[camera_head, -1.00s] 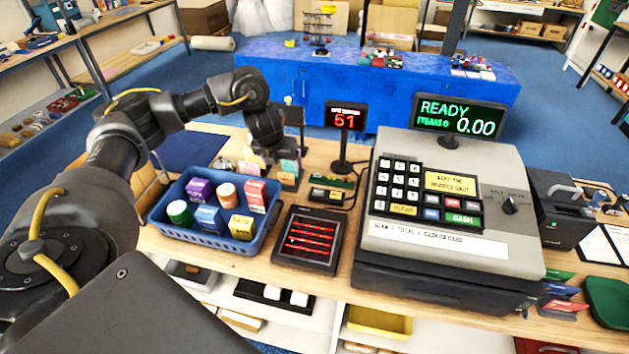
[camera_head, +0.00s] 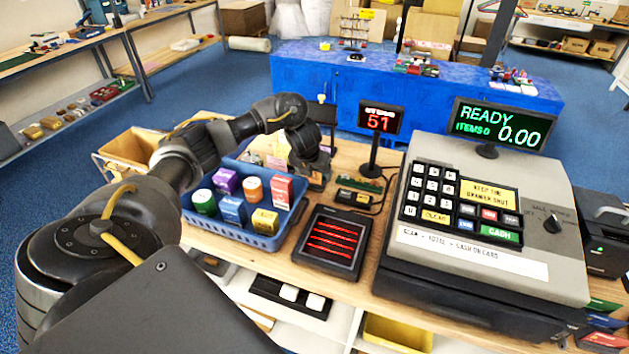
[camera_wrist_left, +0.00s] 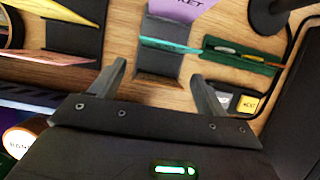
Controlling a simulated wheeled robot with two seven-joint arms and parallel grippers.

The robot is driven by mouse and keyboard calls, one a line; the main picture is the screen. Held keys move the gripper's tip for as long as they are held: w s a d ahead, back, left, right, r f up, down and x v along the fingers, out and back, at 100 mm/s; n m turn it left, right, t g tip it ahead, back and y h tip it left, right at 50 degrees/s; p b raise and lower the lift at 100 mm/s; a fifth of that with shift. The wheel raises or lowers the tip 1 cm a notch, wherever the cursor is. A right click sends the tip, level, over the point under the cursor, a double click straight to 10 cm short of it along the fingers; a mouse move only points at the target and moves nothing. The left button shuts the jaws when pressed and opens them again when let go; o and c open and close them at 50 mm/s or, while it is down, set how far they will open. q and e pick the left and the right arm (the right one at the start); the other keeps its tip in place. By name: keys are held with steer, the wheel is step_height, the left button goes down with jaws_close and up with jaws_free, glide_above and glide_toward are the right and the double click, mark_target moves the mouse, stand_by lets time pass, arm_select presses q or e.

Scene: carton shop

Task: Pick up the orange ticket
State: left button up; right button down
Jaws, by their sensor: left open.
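A purple ticket (camera_wrist_left: 190,15) and a thin teal ticket (camera_wrist_left: 185,46) stand in a dark holder (camera_wrist_left: 165,62) ahead of the fingers. My left gripper (camera_wrist_left: 160,82) is open and empty, with its fingers apart over the wood. In the head view my left gripper (camera_head: 312,182) is at the ticket stands, behind the blue basket, and hides part of them. My right gripper is not in view.
The blue basket (camera_head: 238,237) with several small packages stands in front of the tickets. A dark red-lit pad (camera_head: 332,240), a display post (camera_head: 373,155) and a large cash register (camera_head: 480,225) stand to the right. A green strip (camera_wrist_left: 240,55) lies close to the fingers.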

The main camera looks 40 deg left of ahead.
arm_select(q)
steer(key=shift+x, duration=0.95)
steer(key=shift+r, duration=0.1)
steer(key=c, duration=1)
